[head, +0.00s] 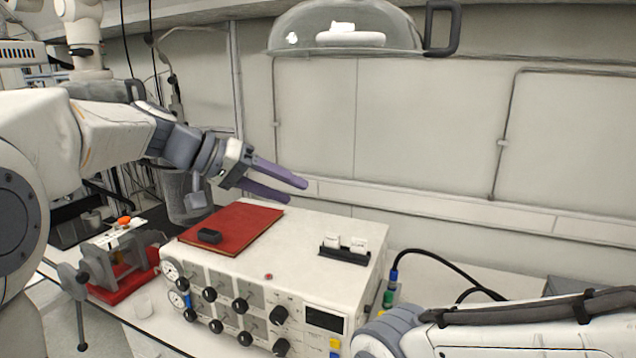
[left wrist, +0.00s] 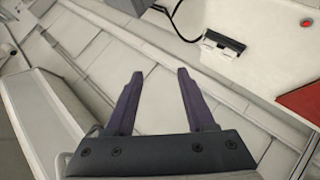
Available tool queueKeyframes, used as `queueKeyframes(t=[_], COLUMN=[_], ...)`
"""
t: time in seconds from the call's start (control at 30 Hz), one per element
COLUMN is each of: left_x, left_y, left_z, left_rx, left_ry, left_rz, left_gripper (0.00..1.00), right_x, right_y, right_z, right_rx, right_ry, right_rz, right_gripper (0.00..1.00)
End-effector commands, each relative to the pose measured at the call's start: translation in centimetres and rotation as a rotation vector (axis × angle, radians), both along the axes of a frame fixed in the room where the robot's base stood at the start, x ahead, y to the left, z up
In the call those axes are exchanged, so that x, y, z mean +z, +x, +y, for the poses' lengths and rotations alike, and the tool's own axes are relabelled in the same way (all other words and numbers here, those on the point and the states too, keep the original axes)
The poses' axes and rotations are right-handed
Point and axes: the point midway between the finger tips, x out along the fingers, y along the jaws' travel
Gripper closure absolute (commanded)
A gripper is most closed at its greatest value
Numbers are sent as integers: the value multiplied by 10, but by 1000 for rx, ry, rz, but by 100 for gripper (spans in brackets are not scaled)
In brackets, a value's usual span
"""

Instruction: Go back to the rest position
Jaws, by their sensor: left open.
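My left gripper (head: 298,191) has two purple fingers. They are spread apart and empty, above the back part of the white reactor box (head: 325,232). In the left wrist view the same open fingers (left wrist: 158,75) have nothing between them, with wall panels and a ledge behind. My right arm crosses the lower right of the head view; its gripper is out of the picture.
On the box lie a red mat (head: 240,225) with a black block (head: 209,236), and a black holder (head: 344,253) with white pieces. A red-based clamp (head: 125,262) stands left. A glass dome (head: 345,28) hangs above. A black cable (head: 440,262) loops at right.

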Motion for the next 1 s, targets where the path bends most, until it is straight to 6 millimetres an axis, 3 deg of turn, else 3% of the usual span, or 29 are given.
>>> queueKeyframes(t=[0.03,0.2,0.3,0.4,0.7,0.87,1.0], left_x=[-37,-156,-210,-250,-314,-306,-300], left_y=[-5,-39,-69,-99,-169,-185,-214], left_z=[7,47,73,95,125,77,40], left_rx=[56,241,313,350,334,174,16], left_ry=[65,337,497,629,854,862,878], left_rz=[82,291,352,372,310,277,253], left_gripper=[45,45,45,45,45,45,45], right_x=[0,0,0,0,0,-11,-19], right_y=[0,0,0,0,0,0,0], right_z=[0,0,0,0,0,0,0], right_rx=[0,0,0,0,0,0,1], right_ry=[0,0,0,0,0,0,0], right_rz=[0,0,0,0,0,0,0], right_gripper=[50,50,50,50,50,50,50])
